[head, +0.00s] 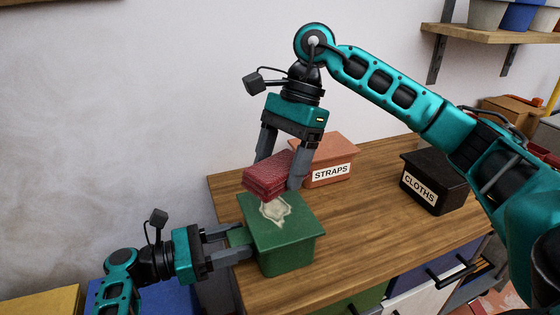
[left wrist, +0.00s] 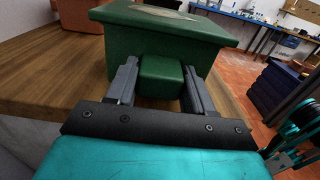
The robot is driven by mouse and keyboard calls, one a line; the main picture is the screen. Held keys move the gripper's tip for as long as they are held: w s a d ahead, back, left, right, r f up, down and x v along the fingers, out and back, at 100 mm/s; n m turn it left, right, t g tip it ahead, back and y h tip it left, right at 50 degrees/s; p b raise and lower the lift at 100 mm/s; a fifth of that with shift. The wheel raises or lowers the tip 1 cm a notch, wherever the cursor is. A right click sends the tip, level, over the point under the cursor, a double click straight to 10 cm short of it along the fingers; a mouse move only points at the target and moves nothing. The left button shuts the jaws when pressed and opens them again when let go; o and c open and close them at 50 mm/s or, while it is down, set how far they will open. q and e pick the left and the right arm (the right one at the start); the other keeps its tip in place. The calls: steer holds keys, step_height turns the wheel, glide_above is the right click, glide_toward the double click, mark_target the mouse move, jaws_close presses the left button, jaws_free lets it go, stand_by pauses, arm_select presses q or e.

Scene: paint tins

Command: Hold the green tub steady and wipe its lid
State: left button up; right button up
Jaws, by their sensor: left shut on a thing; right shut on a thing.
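The green tub (head: 288,258) stands on the wooden bench near its left end. Its green lid (head: 297,228) carries a pale, irregular smear (head: 274,211). My left gripper (head: 241,243) is shut on the tub's side block, a green handle (left wrist: 161,77), seen between the fingers in the left wrist view. My right gripper (head: 281,168) points down from above and is shut on a folded red cloth (head: 267,176). The cloth is over the lid's back left part, by the smear; I cannot tell whether it touches the lid.
An orange-pink box labelled STRAPS (head: 330,173) stands behind the tub. A black box labelled CLOTHS (head: 432,184) stands at the right. The bench top (head: 375,215) between the tub and the black box is clear. A wall shelf (head: 480,33) is at upper right.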

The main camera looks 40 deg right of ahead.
stand_by(0.5)
steer(key=shift+f, duration=2.45)
steer(key=o, duration=0.4)
steer(key=shift+c, duration=0.2)
steer(key=c, duration=0.5)
steer(key=shift+f, duration=0.75)
